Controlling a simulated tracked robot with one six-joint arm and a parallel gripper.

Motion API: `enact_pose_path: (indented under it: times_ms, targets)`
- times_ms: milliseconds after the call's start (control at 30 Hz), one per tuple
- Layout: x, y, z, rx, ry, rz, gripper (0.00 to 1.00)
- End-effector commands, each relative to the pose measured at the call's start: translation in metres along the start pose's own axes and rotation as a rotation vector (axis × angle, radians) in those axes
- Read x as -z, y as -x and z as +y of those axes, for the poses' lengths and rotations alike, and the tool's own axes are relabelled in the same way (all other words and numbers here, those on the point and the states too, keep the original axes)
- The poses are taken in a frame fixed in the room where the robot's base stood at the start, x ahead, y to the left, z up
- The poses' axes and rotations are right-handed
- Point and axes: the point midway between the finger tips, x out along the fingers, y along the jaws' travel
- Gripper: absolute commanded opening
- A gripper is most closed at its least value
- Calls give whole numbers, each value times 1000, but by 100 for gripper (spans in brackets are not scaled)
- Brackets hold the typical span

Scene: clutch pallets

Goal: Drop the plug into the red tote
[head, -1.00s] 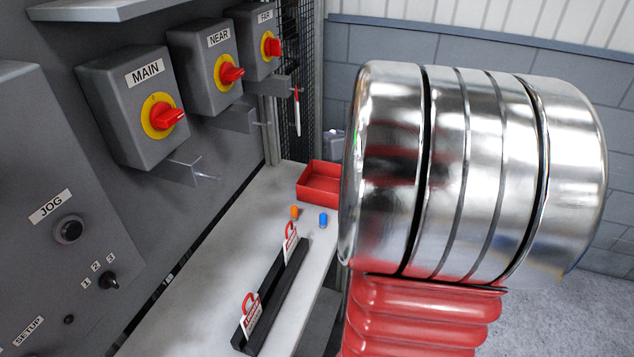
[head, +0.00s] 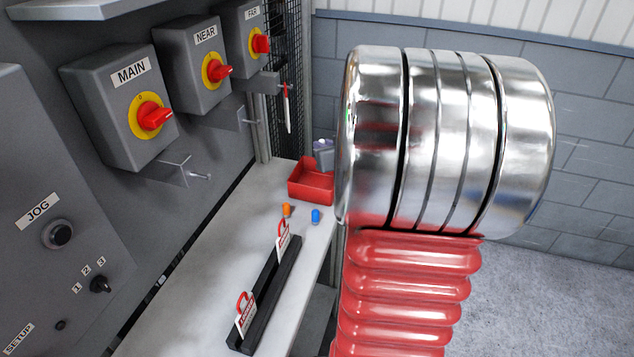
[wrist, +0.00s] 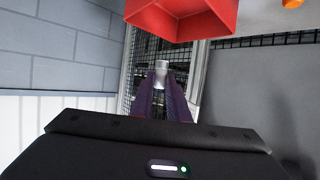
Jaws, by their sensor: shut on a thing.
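My gripper (wrist: 162,86) shows in the wrist view with its two dark purple fingers shut on a small pale grey plug (wrist: 161,68) at their tips. The red tote (wrist: 185,18) is at the top of that view, apart from the plug. In the head view the red tote (head: 309,187) stands at the far end of the white bench, open at the top. My arm hides its right side, and a grey-purple part beside it looks like the end of my gripper. The held plug cannot be made out clearly there.
An orange plug (head: 286,209) and a blue plug (head: 316,216) stand on the bench (head: 205,265) in front of the tote. A black rack (head: 268,297) with red-and-white tags is nearer. Switch boxes (head: 119,107) with red handles and small brackets line the left wall.

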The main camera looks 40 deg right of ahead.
Motion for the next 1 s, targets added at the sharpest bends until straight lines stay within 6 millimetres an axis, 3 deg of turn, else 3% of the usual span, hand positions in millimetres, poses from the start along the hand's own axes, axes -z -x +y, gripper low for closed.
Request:
enact_pose_path:
  times_ms: [233, 567, 600, 867, 1000]
  targets:
    - [-15, -6, 0, 0, 0, 0, 0]
    - [-17, -7, -1, 0, 1, 1, 0]
    - [-17, -7, -1, 0, 1, 1, 17]
    - [-17, -7, -1, 1, 1, 0, 36]
    - [-17, -7, -1, 1, 1, 0, 36]
